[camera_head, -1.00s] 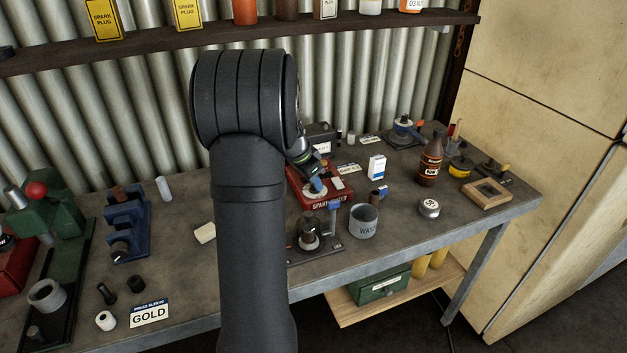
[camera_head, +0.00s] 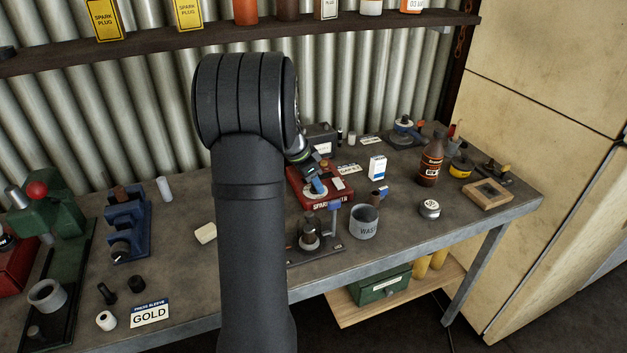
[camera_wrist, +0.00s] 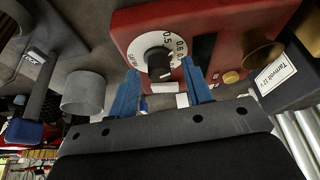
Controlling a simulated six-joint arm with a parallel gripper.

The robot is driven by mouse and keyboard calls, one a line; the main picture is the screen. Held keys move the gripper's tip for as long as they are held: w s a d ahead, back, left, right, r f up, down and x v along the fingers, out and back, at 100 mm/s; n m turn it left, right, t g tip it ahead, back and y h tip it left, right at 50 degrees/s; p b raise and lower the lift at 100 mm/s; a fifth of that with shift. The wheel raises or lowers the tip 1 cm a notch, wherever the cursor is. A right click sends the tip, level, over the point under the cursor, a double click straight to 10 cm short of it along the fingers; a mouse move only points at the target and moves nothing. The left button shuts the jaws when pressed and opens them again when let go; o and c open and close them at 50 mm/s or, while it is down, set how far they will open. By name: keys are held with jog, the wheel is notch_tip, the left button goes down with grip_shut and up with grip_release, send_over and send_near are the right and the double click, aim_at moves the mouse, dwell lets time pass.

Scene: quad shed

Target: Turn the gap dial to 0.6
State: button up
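The gap dial (camera_wrist: 149,46) is a white disc with printed numbers, among them 0.5, and a black knob (camera_wrist: 160,68) at its centre. It sits on the red spark plug tester (camera_wrist: 228,18), which also shows in the head view (camera_head: 334,201). My gripper (camera_wrist: 163,82) has two blue fingers, spread apart with the knob's near end between or just beyond their tips. I cannot tell whether the fingers touch the knob. In the head view my gripper (camera_head: 316,185) is over the tester, partly hidden by my arm.
A grey waste cup (camera_head: 364,222) and a small stand (camera_head: 310,238) are in front of the tester. A white-and-blue box (camera_head: 377,167) and a brown bottle (camera_head: 431,162) stand to the right. A brass-coloured knob (camera_wrist: 262,50) protrudes from the tester.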

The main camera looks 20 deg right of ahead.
jog(key=v, duration=1.7)
jog(key=shift+r, duration=0.15)
jog(key=x, duration=1.7)
